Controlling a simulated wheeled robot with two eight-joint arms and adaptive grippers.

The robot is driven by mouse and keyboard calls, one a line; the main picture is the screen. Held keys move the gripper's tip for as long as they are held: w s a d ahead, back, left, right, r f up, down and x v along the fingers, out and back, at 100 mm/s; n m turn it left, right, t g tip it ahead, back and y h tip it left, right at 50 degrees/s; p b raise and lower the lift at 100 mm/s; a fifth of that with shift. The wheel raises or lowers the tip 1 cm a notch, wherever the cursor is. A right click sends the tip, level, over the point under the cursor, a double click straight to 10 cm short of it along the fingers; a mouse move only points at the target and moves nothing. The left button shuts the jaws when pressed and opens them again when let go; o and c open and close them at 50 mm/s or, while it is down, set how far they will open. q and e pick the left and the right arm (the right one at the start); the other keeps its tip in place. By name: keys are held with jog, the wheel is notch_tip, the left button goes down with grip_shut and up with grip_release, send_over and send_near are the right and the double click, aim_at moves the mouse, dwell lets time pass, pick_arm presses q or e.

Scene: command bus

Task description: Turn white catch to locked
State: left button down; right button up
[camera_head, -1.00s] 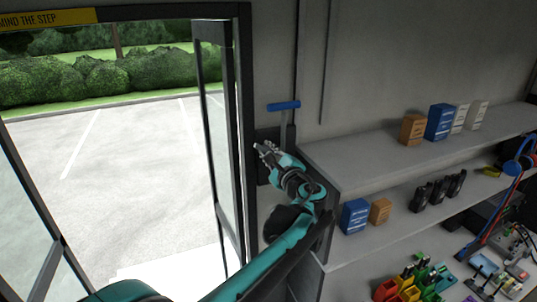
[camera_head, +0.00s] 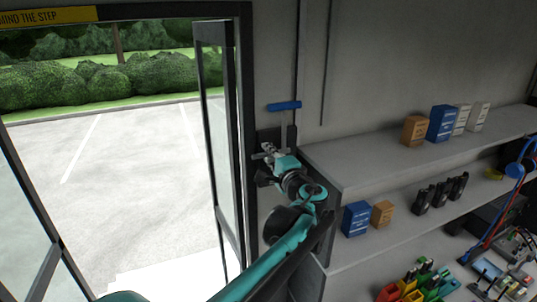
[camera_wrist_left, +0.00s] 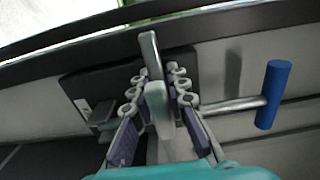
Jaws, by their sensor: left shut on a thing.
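The white catch (camera_wrist_left: 151,55) is a pale upright lever in front of a dark plate (camera_wrist_left: 72,80) on the wall by the door. In the left wrist view it stands between the fingers of my left gripper (camera_wrist_left: 157,90), which is shut on it. In the head view my left gripper (camera_head: 267,152) is at the dark plate, just below a blue-gripped handle (camera_head: 285,105), and hides the catch. A small pale label (camera_wrist_left: 82,105) shows on the plate. My right gripper is not in view.
The blue handle (camera_wrist_left: 273,95) on its metal stem is close to the right of my left gripper in the wrist view. The glass door (camera_head: 222,130) stands to the left. Shelves (camera_head: 375,165) with boxes and radios are to the right.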

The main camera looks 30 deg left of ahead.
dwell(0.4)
pick_arm(q)
jog(key=c, duration=1.8)
grip_release()
jog(key=v, duration=1.2)
jog(key=shift+f, duration=0.1)
